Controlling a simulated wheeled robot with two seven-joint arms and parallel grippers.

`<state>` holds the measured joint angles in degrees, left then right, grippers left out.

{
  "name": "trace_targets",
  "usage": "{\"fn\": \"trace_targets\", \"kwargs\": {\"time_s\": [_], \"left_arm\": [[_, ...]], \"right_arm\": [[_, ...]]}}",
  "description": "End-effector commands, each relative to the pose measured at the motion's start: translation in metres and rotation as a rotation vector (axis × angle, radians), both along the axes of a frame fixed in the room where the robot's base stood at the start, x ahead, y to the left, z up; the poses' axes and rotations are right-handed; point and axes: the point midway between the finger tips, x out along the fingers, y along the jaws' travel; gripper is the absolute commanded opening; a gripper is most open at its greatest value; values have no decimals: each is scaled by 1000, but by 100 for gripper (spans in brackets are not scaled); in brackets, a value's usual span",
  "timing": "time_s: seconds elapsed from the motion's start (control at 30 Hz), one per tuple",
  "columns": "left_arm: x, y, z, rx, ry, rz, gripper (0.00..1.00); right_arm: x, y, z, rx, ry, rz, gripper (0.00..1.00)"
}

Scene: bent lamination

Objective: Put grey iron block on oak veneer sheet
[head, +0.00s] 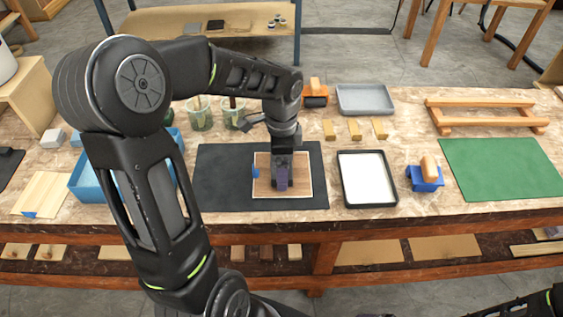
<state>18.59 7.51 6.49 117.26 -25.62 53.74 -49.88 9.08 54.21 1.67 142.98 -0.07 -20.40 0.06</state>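The oak veneer sheet (304,184) is a brown rectangle with a blue tab at its left edge, lying flat on a black mat (222,182). My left gripper (281,184) points down over the middle of the sheet. A dark purplish-grey shape shows at its fingertips. I cannot tell whether this is a block between the fingers or the fingers themselves, nor whether it touches the sheet. My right gripper is out of view.
A white-filled black tray (342,183) stands right of the mat. Beyond it are a blue-based tool (425,180) and a green mat (500,165). Jars (200,118), small wooden blocks (354,130), a grey tray (365,98) and a wooden frame (480,102) stand behind. A blue bin (90,188) is left.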

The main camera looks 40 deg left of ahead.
Motion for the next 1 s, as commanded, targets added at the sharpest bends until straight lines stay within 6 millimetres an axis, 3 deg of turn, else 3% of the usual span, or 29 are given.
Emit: {"fn": "trace_targets", "kwargs": {"time_s": [0.1,0.37,0.53,1.0], "left_arm": [[0,0,0,0,0,0,100],[0,0,2,0,0,0,100],[1,0,12,2,-2,-1,100],[1,0,101,2,-4,-1,100]], "right_arm": [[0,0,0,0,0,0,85],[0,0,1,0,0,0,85],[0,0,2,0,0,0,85],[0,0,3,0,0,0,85]]}}
